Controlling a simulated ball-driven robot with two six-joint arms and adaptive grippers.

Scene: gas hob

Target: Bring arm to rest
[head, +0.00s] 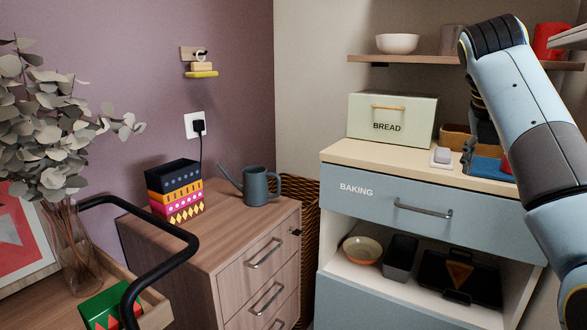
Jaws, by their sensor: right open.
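My right arm comes in from the right edge, rises to a dark joint near the upper shelf and bends away behind it. My right gripper (469,154) shows small and partly hidden beside the arm, over the right part of the counter top; its jaws are open. I see nothing held in it. Whether it touches the blue and red thing (487,166) beside it I cannot tell. My left arm and gripper are not in view.
A cream bread box (391,118) and a small grey-white thing (441,156) stand on the counter (370,153). Above is a shelf (420,59) with a bowl (397,43). Left are a wooden drawer cabinet (222,238), watering can (258,186), stacked boxes (175,190) and a black curved bar (160,270).

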